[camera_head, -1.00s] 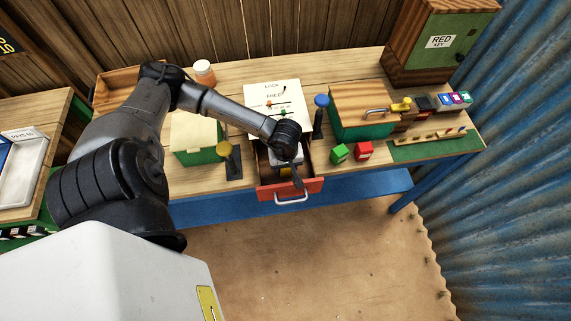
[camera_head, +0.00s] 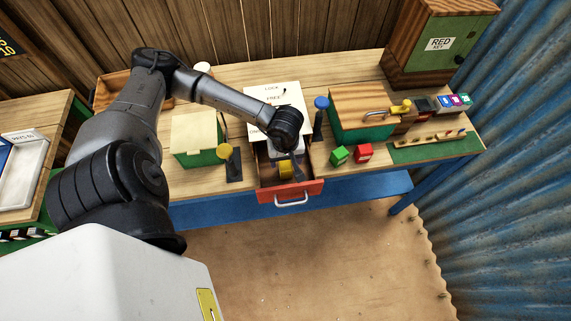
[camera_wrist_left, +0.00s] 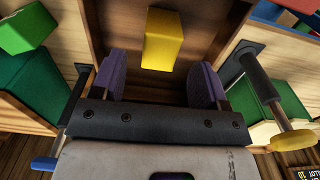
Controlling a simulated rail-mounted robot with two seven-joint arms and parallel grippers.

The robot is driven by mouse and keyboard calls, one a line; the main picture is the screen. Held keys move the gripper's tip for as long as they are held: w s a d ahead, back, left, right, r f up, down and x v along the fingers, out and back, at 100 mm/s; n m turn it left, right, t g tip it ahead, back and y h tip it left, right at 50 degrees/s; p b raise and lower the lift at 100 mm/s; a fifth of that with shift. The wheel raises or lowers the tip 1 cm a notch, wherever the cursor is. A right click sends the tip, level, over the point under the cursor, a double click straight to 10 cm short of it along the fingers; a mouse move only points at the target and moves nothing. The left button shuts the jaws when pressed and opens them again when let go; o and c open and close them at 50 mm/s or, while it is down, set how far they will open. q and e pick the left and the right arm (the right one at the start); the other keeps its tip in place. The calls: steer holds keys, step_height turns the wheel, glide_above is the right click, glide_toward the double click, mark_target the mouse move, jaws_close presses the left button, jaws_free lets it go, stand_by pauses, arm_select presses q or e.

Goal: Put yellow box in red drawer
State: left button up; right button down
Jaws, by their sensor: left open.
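The yellow box (camera_head: 285,170) lies inside the open red drawer (camera_head: 291,191), on its floor. In the left wrist view the yellow box (camera_wrist_left: 163,40) also shows upright in the picture, beyond the fingertips and apart from them. My left gripper (camera_head: 294,163) hangs over the drawer, just above the box. In the left wrist view its two purple-padded fingers (camera_wrist_left: 160,82) are spread with nothing between them. My right gripper is not in view.
A lever with a yellow knob (camera_head: 225,151) stands left of the drawer, and one with a blue knob (camera_head: 321,103) stands right of it. A green cube (camera_head: 340,154) and a red cube (camera_head: 363,152) sit on the table to the right. Green boxes with wooden tops flank the drawer.

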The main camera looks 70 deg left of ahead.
mark_target(286, 164)
arm_select(q)
steer(key=shift+r, duration=3.15)
